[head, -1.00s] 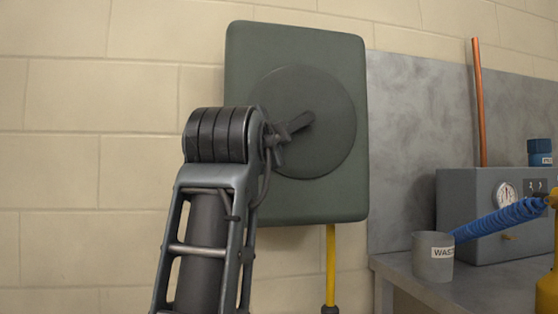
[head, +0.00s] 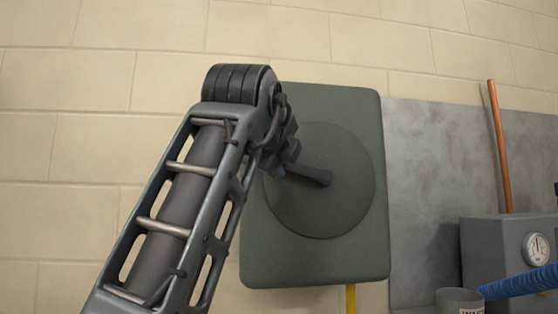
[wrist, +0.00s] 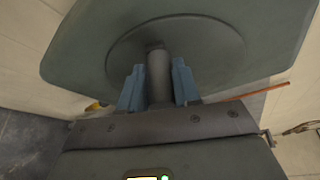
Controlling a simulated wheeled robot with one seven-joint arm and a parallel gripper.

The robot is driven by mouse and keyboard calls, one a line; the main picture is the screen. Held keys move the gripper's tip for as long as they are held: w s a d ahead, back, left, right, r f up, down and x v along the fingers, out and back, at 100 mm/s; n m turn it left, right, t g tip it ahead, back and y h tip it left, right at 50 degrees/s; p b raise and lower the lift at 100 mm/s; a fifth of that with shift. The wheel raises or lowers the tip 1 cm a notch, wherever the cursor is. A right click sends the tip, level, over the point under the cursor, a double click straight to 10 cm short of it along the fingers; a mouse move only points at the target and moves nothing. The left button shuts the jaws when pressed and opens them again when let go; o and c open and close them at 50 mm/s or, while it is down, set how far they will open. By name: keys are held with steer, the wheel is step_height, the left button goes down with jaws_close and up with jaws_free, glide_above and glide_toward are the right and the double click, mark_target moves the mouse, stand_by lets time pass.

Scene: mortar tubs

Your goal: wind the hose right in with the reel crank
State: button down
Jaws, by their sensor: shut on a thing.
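The hose reel is a dark green-grey box (head: 262,262) on the wall with a round disc (head: 350,205) on its front. Its dark crank (head: 310,174) reaches from the disc's middle up and left to my gripper (head: 286,150). In the wrist view the round crank handle (wrist: 158,72) stands between the two blue fingers of my gripper (wrist: 158,88), which is shut on it. A short piece of yellow hose (head: 350,300) hangs below the box; its lower end is out of view.
To the right are a grey wall panel (head: 430,190), a copper pipe (head: 499,145), a grey unit with a gauge (head: 537,248), a blue coiled hose (head: 520,283) and a grey cup (head: 458,300). The block wall (head: 60,150) to the left is bare.

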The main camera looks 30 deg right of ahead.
steer(key=shift+d+r, duration=0.2)
steer(key=shift+r, duration=0.3)
steer(key=shift+s+d, duration=0.1)
steer(key=c, duration=0.9)
jaws_free()
steer(key=shift+p+v, duration=0.4)
steer(key=shift+v, duration=3.45)
